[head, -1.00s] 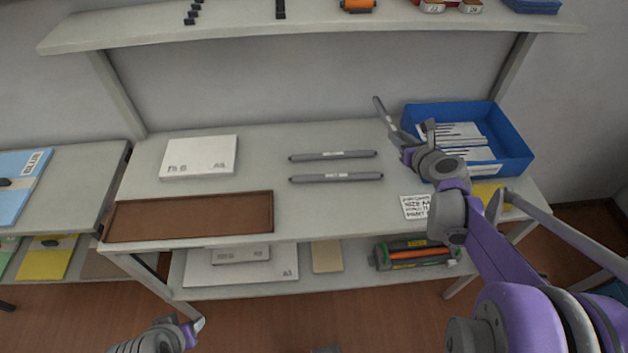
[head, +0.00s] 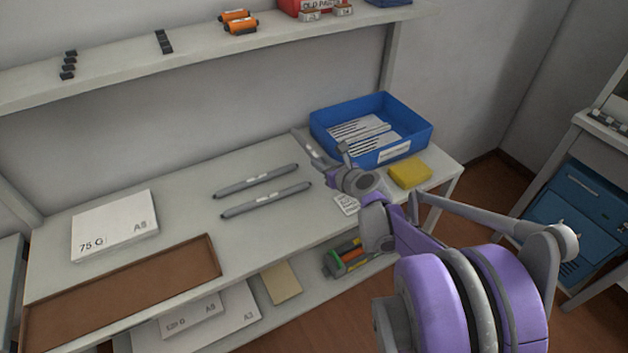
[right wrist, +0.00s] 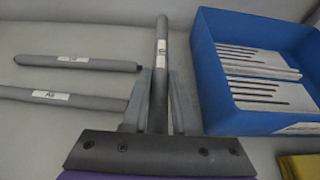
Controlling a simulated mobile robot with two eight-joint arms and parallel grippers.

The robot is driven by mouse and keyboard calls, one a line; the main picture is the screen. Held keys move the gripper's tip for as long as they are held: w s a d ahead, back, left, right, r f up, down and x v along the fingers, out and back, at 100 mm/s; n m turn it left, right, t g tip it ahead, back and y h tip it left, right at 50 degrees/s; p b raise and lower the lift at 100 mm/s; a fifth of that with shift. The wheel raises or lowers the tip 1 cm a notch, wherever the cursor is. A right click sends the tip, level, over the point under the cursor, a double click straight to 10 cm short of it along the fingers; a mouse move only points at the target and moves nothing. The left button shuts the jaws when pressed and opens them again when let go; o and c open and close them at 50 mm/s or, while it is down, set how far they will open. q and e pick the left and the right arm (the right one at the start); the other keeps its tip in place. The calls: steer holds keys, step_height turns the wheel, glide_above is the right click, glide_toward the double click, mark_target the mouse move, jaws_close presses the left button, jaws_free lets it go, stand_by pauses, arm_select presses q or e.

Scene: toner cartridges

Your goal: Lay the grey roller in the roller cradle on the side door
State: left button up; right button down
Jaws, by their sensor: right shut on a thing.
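My right gripper (head: 335,168) is shut on a grey roller (head: 306,146) and holds it above the table, left of the blue bin. In the right wrist view the held roller (right wrist: 162,48) stands out between the two fingers (right wrist: 161,98), with a white label near the grip. Two more grey rollers, a rear one (head: 257,181) and a front one (head: 265,199), lie side by side on the table; both have white labels. I cannot make out the side door or its roller cradle in these views. My left gripper is out of view.
The blue bin (head: 420,136) holds packets; a yellow block (head: 409,173) lies beside it. A paper pack (head: 114,225) and a brown tray (head: 205,262) are at the left. A blue machine (head: 580,225) stands on a rack at the right. A shelf (head: 200,62) overhangs the table.

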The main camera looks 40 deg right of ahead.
mark_target(322, 183)
steer(key=shift+f+b, duration=0.55)
steer(key=shift+f, duration=1.95)
steer(key=shift+f, duration=0.1)
steer(key=c, duration=1.2)
jaws_free()
steer(key=shift+f, duration=0.1)
steer(key=shift+o, duration=1.1)
